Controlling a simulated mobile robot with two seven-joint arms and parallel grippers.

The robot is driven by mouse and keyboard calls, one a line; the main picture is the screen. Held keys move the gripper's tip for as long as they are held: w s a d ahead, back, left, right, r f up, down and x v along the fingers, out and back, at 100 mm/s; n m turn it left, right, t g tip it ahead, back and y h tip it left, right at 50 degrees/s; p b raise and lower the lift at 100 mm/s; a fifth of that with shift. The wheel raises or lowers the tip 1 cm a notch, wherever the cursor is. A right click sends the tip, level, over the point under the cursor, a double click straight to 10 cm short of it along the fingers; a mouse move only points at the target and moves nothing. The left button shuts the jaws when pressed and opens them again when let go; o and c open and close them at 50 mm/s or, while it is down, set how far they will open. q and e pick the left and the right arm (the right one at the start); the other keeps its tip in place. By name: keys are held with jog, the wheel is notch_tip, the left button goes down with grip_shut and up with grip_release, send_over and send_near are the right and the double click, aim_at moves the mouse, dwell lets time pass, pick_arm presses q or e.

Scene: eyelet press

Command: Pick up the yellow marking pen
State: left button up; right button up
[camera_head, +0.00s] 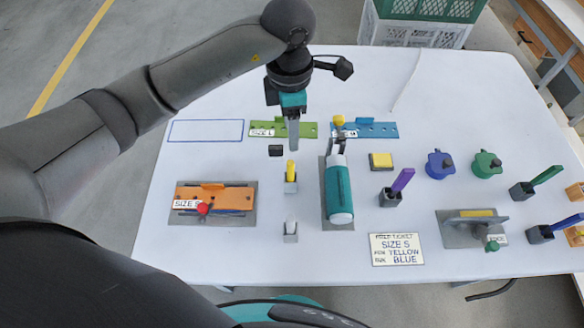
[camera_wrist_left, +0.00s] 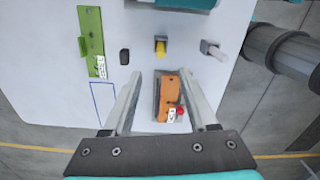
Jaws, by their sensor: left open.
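The yellow marking pen (camera_head: 291,170) stands upright in a small grey holder (camera_head: 290,186) near the middle of the table. It also shows in the left wrist view (camera_wrist_left: 160,50), just beyond the fingertips and roughly centred between them. My left gripper (camera_head: 294,147) is above the table, on the far side of the pen in the head view. Its fingers (camera_wrist_left: 160,75) are apart with nothing between them, and it is not touching the pen. My right gripper is not in view.
The teal and white press (camera_head: 338,190) lies close right of the pen. Another grey holder (camera_head: 290,232) stands on the near side, and a small black block (camera_head: 276,150) on the far side. An orange plate (camera_head: 215,197) is at left. A purple pen (camera_head: 403,179) stands further right.

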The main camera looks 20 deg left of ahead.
aim_at(291, 169)
pick_arm(q)
notch_tip(291, 169, down, 15)
jog(key=shift+s, duration=0.1)
dwell(0.5)
grip_shut()
dwell(0.4)
